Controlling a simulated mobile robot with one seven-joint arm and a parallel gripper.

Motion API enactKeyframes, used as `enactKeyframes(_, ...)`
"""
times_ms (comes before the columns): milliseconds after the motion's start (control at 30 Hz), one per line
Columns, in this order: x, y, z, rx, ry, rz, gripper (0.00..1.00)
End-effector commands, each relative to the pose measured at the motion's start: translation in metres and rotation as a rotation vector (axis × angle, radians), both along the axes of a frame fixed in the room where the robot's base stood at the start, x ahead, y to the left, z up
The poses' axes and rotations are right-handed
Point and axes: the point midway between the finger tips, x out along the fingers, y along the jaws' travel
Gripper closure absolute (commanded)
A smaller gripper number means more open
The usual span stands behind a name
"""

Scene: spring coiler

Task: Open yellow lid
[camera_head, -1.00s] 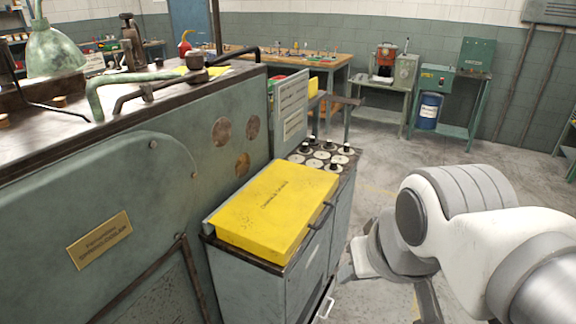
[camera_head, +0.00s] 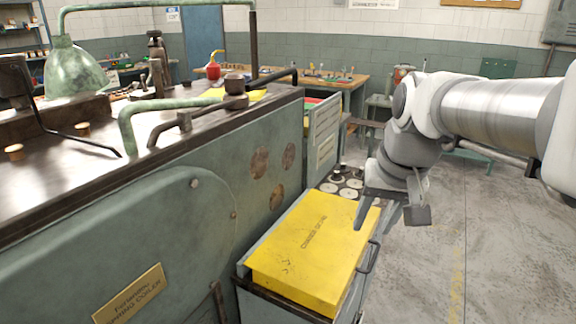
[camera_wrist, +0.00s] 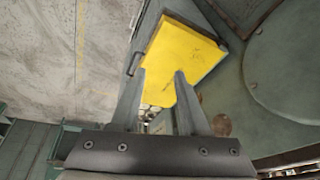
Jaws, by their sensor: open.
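The yellow lid (camera_head: 312,248) lies closed and flat on top of the grey cabinet (camera_head: 286,306), beside the large green machine. A dark handle (camera_head: 372,256) sits at its right edge. My gripper (camera_head: 378,224) is open and empty, above the lid's far right corner. In the wrist view the lid (camera_wrist: 180,58) lies beyond the two spread fingers (camera_wrist: 162,74), and the handle (camera_wrist: 133,64) shows left of them. I cannot tell how high the fingers are above the lid.
The green machine (camera_head: 190,235) with a curved pipe fills the left. Round white discs (camera_head: 345,186) sit on the cabinet top behind the lid. A grey panel (camera_head: 323,138) stands upright behind. The floor (camera_head: 500,240) at right is clear.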

Motion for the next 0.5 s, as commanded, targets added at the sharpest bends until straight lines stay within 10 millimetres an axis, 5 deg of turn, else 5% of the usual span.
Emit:
enactKeyframes(267, 0.079, -0.045, -0.021, 0.072, 0.097, -0.129, 0.55)
enactKeyframes(500, 0.138, -0.092, -0.059, 0.136, 0.175, -0.232, 0.55)
